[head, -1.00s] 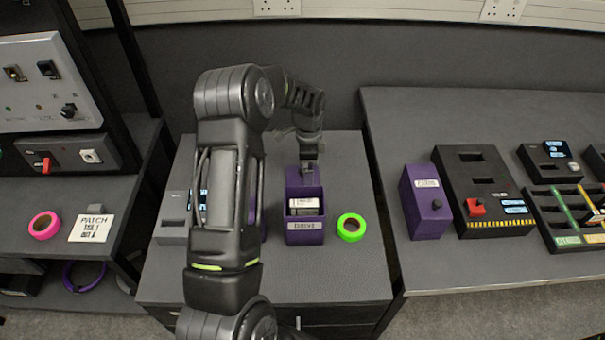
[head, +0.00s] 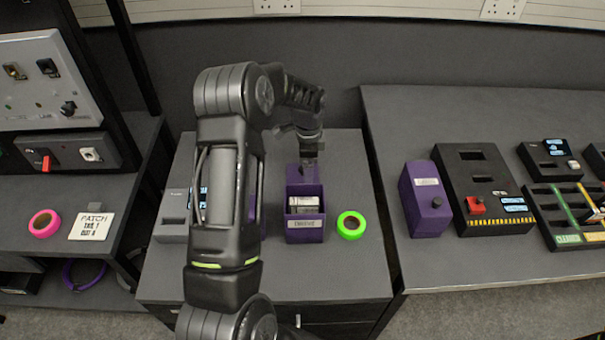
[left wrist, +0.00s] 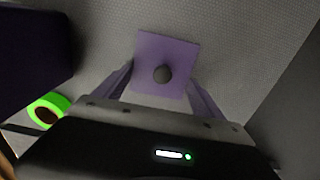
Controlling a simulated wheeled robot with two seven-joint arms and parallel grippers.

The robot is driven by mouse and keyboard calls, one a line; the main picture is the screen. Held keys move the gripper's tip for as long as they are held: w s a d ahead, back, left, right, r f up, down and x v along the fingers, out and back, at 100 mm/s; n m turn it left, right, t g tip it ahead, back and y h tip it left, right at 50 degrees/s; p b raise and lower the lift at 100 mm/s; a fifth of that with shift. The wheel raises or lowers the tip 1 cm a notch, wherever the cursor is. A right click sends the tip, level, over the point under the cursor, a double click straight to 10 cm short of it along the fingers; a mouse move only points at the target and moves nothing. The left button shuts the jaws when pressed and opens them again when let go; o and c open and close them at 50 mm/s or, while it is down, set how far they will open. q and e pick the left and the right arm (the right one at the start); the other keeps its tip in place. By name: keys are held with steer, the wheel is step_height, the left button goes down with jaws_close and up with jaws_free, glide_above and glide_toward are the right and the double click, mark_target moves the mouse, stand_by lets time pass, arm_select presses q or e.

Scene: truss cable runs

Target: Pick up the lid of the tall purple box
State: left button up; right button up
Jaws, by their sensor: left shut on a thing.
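An open purple box (head: 305,237) with a label on its front stands on the grey cabinet top, with pale and dark items inside. My left gripper (head: 309,158) is just behind it in the head view. In the left wrist view, a square purple lid (left wrist: 147,52) with a dark round knob (left wrist: 162,74) sits between the fingers of my left gripper (left wrist: 160,84). The gripper is shut on the lid; the exact finger contact is hard to make out. My right gripper is not in view.
A green tape roll (head: 351,225) lies right of the open box. A grey device (head: 172,226) is partly behind my arm. A black panel with a red switch (head: 475,206) and a slotted tray (head: 572,214) are on the right table. The cabinet's front right is clear.

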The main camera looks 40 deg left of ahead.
arm_select(q)
steer(key=c, duration=0.4)
steer(key=shift+c, duration=0.2)
step_height(320, 180, up, 10)
steer(key=b, duration=0.2)
steer(key=shift+r, duration=0.1)
stand_by(0.6)
